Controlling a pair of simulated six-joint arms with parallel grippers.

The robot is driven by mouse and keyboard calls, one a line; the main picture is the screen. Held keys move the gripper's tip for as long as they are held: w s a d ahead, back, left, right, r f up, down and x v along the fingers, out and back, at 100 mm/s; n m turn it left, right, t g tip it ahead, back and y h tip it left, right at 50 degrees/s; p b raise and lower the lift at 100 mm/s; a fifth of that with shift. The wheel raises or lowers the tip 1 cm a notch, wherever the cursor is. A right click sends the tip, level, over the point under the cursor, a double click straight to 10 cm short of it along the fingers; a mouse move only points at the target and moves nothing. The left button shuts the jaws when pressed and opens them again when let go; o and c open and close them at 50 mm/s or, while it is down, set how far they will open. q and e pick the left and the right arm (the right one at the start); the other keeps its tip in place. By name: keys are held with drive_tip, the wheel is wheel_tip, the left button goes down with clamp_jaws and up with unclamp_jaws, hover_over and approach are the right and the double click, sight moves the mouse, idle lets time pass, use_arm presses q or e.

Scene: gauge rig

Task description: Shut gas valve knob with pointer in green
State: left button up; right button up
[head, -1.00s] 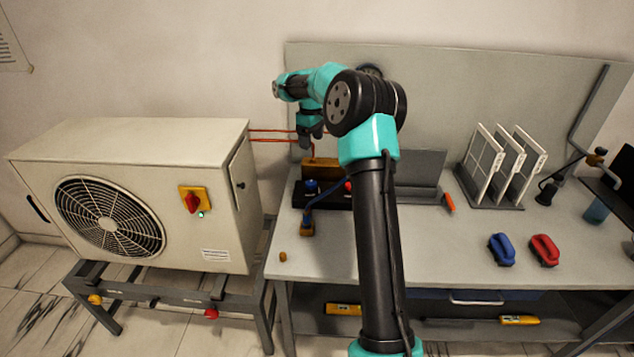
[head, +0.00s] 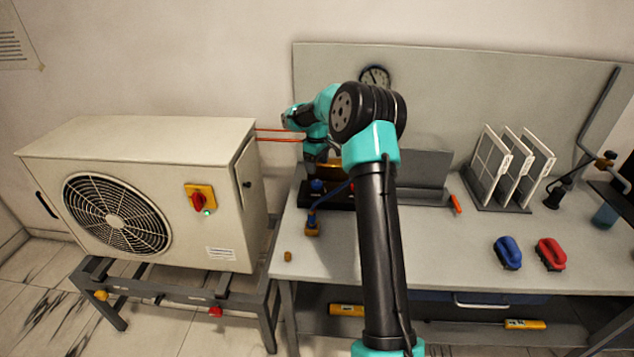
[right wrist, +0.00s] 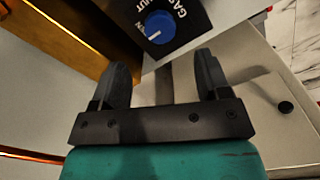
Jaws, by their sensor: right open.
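The gas valve knob is blue with a white pointer line (right wrist: 160,27) and sits on a dark plate lettered GAS and SHUT in the right wrist view. It also shows in the head view (head: 317,186), at the left end of the black rig base (head: 342,197). My right gripper (right wrist: 160,75) is open and empty, with the knob just beyond its fingertips and apart from them. In the head view it hangs above the rig, partly hidden by my arm. A round gauge (head: 374,77) is on the back panel; its pointer is too small to read. My left gripper is out of view.
A brown panel (right wrist: 62,35) stands close to the left finger. A blue hose runs to a brass fitting (head: 312,229). A white fan unit (head: 140,190) stands left; a rack of white frames (head: 505,170) and two brushes (head: 508,252) are on the bench right.

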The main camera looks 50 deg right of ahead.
sight(317, 182)
wheel_tip(317, 182, down, 8)
idle(0.4)
drive_tip(key=shift+c, duration=0.4)
drive_tip(key=c, duration=0.9)
drive_tip(key=shift+o, duration=0.2)
drive_tip(key=shift+m, duration=2.8)
drive_tip(key=o, duration=0.9)
drive_tip(key=shift+o, duration=0.2)
drive_tip(key=shift+r, duration=0.1)
wheel_tip(317, 182, up, 17)
drive_tip(key=shift+r, duration=0.15)
